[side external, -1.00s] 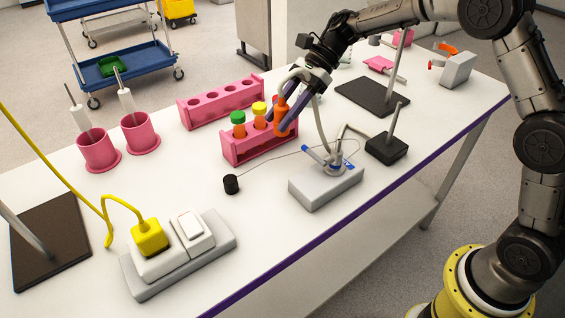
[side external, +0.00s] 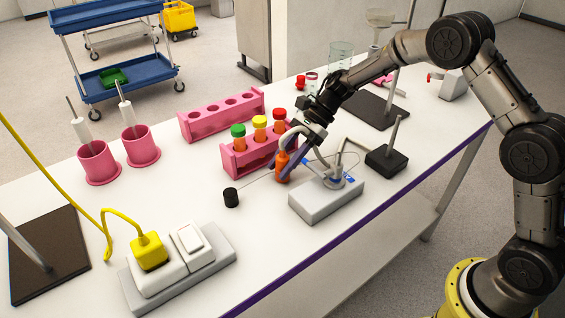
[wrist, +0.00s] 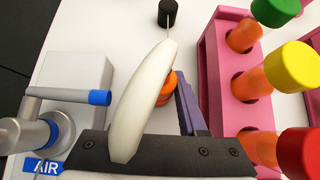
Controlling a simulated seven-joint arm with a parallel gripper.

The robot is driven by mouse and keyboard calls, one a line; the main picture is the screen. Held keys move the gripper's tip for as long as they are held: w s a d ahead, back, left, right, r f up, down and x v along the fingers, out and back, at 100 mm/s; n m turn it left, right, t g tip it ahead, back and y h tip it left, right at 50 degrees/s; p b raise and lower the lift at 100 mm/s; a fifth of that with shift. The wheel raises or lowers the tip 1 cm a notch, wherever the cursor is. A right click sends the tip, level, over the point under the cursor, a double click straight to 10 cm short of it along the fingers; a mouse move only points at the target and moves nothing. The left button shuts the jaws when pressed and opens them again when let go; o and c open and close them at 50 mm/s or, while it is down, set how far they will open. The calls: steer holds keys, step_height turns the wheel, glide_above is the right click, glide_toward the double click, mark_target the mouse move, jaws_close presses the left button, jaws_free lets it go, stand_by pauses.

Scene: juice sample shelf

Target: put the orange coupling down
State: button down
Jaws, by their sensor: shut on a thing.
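The orange coupling (side external: 282,168) is a small ribbed orange piece, upright in front of the pink tube rack (side external: 238,172). My gripper (side external: 281,161) is shut on it, low over the white table. I cannot tell whether its bottom touches the table. In the wrist view only a part of the orange coupling (wrist: 166,92) shows. The rack, with green, yellow and red capped tubes, is close on the right in that view.
A grey block (side external: 315,203) with an AIR label and blue-ended tube (wrist: 70,95) stands close beside my gripper. A black cylinder (side external: 231,197) with a thin wire stands front left. An empty pink rack (side external: 205,125) is behind. Bare table lies around the black cylinder.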

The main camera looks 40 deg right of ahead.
steer(key=shift+f, duration=0.15)
steer(key=c, duration=0.8)
jaws_free()
steer(key=shift+o, duration=0.2)
steer(key=shift+d+r, duration=0.25)
steer(key=shift+r, duration=0.15)
steer(key=v, duration=1.1)
